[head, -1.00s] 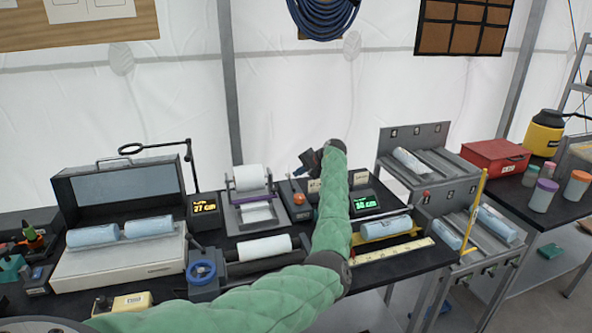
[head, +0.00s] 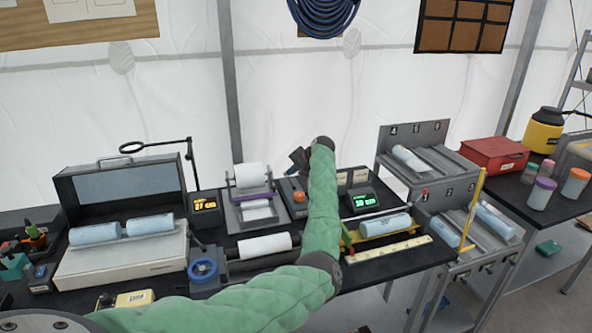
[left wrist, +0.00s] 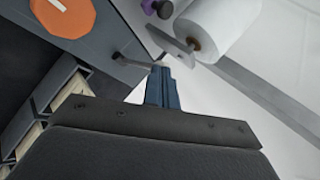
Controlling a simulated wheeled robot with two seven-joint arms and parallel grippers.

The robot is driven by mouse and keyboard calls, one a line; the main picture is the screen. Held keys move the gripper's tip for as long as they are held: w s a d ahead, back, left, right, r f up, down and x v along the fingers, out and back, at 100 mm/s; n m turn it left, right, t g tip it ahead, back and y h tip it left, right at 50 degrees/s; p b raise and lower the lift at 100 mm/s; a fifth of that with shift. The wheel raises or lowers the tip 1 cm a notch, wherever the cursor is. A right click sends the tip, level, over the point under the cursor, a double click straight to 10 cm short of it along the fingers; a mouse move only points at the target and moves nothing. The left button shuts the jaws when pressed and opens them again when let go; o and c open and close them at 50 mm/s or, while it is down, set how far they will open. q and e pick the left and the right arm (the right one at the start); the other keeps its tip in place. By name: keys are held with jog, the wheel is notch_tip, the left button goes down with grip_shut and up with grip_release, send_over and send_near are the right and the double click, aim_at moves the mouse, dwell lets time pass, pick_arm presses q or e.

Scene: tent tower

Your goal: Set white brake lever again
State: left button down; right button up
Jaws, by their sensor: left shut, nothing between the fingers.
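A thin bent grey lever (left wrist: 128,68) shows near my fingertips. I cannot tell for sure which part is the white brake lever. My left gripper (head: 298,160) is to the right of the roll stand, above the bench. Its fingers (left wrist: 162,88) are shut and empty, close to the bent lever; contact is unclear.
A dark box with an orange knob (head: 299,197) stands right of the roll stand; my forearm covers part of the bench beside it. A lit display (head: 363,201) and a yellow tray with a blue roll (head: 385,225) are further right. An open-lidded case (head: 118,255) is at left.

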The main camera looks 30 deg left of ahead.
pick_arm(q)
jog(key=shift+w+d+f, duration=0.15)
jog(key=shift+w+d, duration=0.25)
jog(key=shift+w, duration=0.1)
pick_arm(e)
jog(key=shift+s+a+f, duration=0.15)
jog(key=shift+f, duration=0.25)
